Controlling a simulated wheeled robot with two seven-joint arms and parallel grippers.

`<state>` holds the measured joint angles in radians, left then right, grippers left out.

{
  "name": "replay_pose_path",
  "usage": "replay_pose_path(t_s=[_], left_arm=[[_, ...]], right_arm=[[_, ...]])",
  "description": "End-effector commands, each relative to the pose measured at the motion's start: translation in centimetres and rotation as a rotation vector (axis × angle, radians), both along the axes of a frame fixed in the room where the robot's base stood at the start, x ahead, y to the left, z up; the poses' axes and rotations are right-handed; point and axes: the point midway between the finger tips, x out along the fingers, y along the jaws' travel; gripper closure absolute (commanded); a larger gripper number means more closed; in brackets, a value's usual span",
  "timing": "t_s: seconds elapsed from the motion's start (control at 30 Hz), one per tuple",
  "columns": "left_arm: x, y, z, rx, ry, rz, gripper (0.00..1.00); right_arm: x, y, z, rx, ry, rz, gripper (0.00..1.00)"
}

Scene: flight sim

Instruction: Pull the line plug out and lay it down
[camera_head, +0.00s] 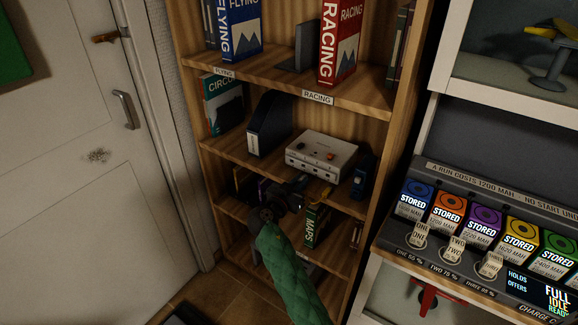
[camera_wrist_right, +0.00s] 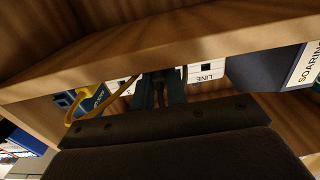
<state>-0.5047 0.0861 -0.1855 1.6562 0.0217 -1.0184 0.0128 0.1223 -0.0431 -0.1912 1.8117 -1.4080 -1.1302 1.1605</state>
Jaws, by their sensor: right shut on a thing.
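The white console (camera_head: 322,155) stands on the middle shelf, with an orange-red button and small controls on top. In the right wrist view a white face marked LINE (camera_wrist_right: 208,73) shows just beyond my fingers. My right gripper (camera_head: 298,186) is in front of the bookcase, just below the console's shelf edge. In the wrist view its fingers (camera_wrist_right: 160,84) are shut on a narrow dark piece, the line plug (camera_wrist_right: 157,99), mostly hidden between them. I cannot tell whether the plug is still seated in the console. My left gripper is not in view.
A yellow cable (camera_wrist_right: 93,101) runs beside a blue box (camera_head: 363,177). A dark blue file holder (camera_head: 268,124) stands left of the console. Shelf edges lie close around my gripper. Books, including MAPS (camera_head: 311,228), fill part of the shelf below. A charging counter (camera_head: 455,265) stands right.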

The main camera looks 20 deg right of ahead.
Motion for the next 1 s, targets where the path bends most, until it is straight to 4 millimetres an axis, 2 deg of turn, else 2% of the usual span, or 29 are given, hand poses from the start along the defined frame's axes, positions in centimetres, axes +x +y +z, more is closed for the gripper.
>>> replay_pose_path(t_s=[0.33,0.37,0.47,0.5,0.83,1.0], left_arm=[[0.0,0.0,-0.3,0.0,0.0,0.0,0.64],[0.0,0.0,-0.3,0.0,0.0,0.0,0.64],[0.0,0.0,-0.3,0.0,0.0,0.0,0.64],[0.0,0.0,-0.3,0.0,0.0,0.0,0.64],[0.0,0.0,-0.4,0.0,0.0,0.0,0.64],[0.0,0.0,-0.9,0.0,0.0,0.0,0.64]], right_arm=[[0.0,0.0,-0.2,0.0,0.0,0.0,1.0],[0.0,0.0,-0.2,0.0,0.0,0.0,0.82],[0.0,0.0,-0.2,0.0,0.0,0.0,0.62],[0.0,0.0,-0.2,0.0,0.0,0.0,0.6],[-0.1,0.1,-0.3,0.0,0.0,0.0,0.6],[-0.9,1.1,-0.5,0.002,0.001,0.001,0.6]])
